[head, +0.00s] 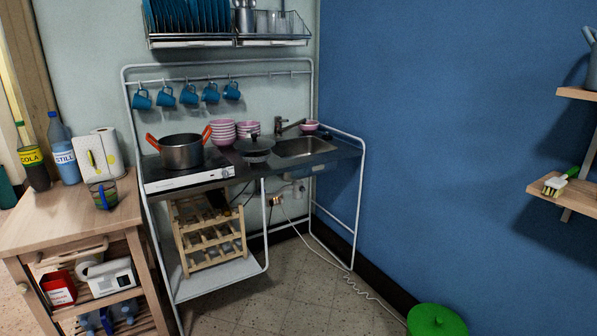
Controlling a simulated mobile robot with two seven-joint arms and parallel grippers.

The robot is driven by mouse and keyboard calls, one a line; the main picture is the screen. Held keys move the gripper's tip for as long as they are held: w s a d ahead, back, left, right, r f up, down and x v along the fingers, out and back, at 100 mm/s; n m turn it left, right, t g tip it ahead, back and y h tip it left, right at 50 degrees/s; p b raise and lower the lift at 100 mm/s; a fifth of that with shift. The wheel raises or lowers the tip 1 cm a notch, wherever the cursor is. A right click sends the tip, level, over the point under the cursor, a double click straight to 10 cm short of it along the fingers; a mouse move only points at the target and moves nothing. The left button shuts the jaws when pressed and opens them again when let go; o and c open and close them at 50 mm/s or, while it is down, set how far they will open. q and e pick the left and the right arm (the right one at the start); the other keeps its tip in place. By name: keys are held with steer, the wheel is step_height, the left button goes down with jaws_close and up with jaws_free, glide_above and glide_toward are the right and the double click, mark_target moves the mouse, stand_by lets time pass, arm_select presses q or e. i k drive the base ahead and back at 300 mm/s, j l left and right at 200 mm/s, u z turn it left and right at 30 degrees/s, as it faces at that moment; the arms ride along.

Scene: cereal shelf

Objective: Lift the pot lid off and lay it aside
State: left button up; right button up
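A steel pot (182,153) with two orange-red handles stands on the white hob at the left of the metal kitchen unit. Its top looks open, with a grey inside, though it is small in view. To its right, a dark round lid with a knob (255,144) is near the front edge of the dark counter. It seems to sit on a shallow pan or dish; I cannot tell which. Neither of my grippers is in view.
Pink bowls (222,132) are stacked behind the pot and lid. A sink (304,147) with a tap is at the right. Blue mugs (188,95) hang above. A wooden cart (60,222) with bottles and a paper towel roll stands at the left. The floor in front is mostly clear.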

mark_target(255, 144)
steer(key=i+l+u, duration=0.15)
steer(key=i+u, duration=0.2)
steer(key=i, duration=0.2)
steer(key=i+l+u, duration=0.35)
steer(key=i, duration=0.15)
steer(key=i+l+u, duration=0.3)
steer(key=u, duration=0.15)
steer(key=i+l+u, duration=0.7)
steer(key=l+u, duration=0.15)
steer(key=l, duration=0.2)
